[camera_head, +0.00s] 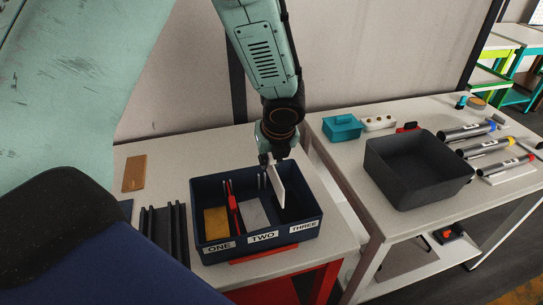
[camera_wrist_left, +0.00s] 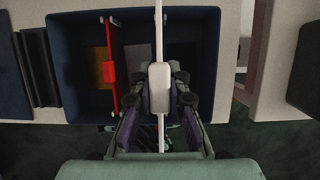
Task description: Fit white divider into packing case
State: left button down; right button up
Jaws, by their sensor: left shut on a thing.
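The packing case (camera_head: 196,189) is a dark blue open box on the table, its front labelled ONE, TWO and THREE. A red divider (camera_head: 232,207) stands in it between compartments one and two. My left gripper (camera_head: 271,163) is shut on the white divider (camera_head: 278,185) and holds it upright over the case, around the line between compartments two and three. In the left wrist view the gripper (camera_wrist_left: 160,88) grips the white divider (camera_wrist_left: 159,30), which is edge-on to the right of the red divider (camera_wrist_left: 112,65). Whether its lower edge sits in the slots is hidden. My right gripper does not show.
A dark rack (camera_head: 165,230) stands left of the case. A tan block (camera_head: 134,173) lies behind it. The right table bears a grey bin (camera_head: 418,170), a teal box (camera_head: 342,127) and several tubes (camera_head: 466,132). A gap separates the tables.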

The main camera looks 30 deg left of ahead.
aim_at(272, 180)
pick_arm(q)
jog(key=shift+s+d+f+b, duration=0.15)
jog(key=shift+d+f+b, duration=0.05)
jog(key=shift+f+b, duration=0.25)
jog(key=shift+s+d+f+b, duration=0.1)
jog(key=shift+d+f+b, duration=0.05)
jog(key=shift+f+b, duration=0.3)
jog(key=shift+b+x, duration=0.9)
jog(key=shift+x, duration=0.45)
jog(key=shift+s+d+f+b, duration=0.1)
jog(key=shift+d+f+b, duration=0.05)
jog(key=shift+f+b, duration=0.35)
jog(key=shift+s+d+f+b, duration=0.1)
jog(key=shift+d+f+b, duration=0.1)
jog(key=shift+f+b, duration=0.35)
jog(key=shift+w+a+f+b, duration=0.1)
jog(key=shift+a+f+b, duration=0.05)
jog(key=shift+f+b, duration=2.45)
jog(key=shift+f+p, duration=0.15)
jog(key=shift+p, duration=0.15)
